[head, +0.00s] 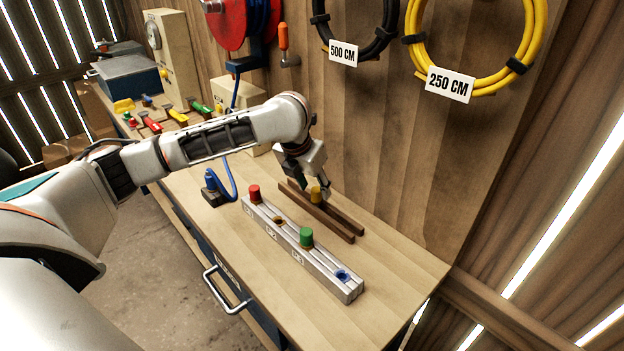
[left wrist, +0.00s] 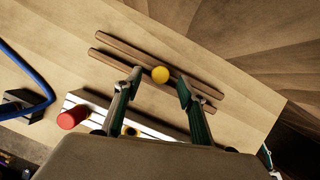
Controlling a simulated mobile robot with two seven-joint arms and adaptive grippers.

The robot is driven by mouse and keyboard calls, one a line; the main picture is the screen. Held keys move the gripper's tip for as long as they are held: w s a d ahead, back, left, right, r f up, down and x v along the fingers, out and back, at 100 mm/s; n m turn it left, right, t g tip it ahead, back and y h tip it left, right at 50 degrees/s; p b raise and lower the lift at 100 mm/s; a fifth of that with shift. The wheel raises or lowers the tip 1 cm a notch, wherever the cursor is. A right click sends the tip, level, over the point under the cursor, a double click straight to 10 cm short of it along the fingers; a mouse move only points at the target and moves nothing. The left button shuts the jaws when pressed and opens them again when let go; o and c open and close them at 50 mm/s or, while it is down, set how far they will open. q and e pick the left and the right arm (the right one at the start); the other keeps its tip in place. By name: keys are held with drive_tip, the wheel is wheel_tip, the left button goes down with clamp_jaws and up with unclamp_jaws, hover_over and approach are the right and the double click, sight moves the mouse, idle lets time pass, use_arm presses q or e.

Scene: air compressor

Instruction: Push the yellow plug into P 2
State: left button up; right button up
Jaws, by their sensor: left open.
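The yellow plug (head: 315,194) sits at two dark wooden rails (head: 338,229) behind the grey block. My left gripper (head: 321,190) is open above it, fingers pointing down. In the left wrist view the yellow plug (left wrist: 160,74) lies between the spread fingertips (left wrist: 158,84), with a gap on each side. The grey block (head: 320,272) holds a red plug (head: 254,193) and a green plug (head: 306,237). Between them is an empty orange-rimmed hole (head: 279,219), beside a small label that seems to read P2. A blue-rimmed hole (head: 342,274) is at the right end.
A blue hose fitting (head: 212,186) stands left of the block. Several coloured tools (head: 176,117) lie farther back. A red hose reel (head: 235,20) and coiled hoses (head: 478,85) hang on the wall. The bench right of the block is clear.

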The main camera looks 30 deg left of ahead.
sight(315, 190)
use_arm(q)
drive_tip(key=x, duration=0.2)
drive_tip(key=shift+w+f, duration=0.1)
drive_tip(key=shift+f, duration=0.15)
drive_tip(key=shift+w+f, duration=0.25)
drive_tip(key=shift+f, duration=0.2)
use_arm(e)
drive_tip(key=shift+w+f, duration=0.1)
drive_tip(key=shift+w, duration=0.2)
use_arm(q)
clamp_jaws()
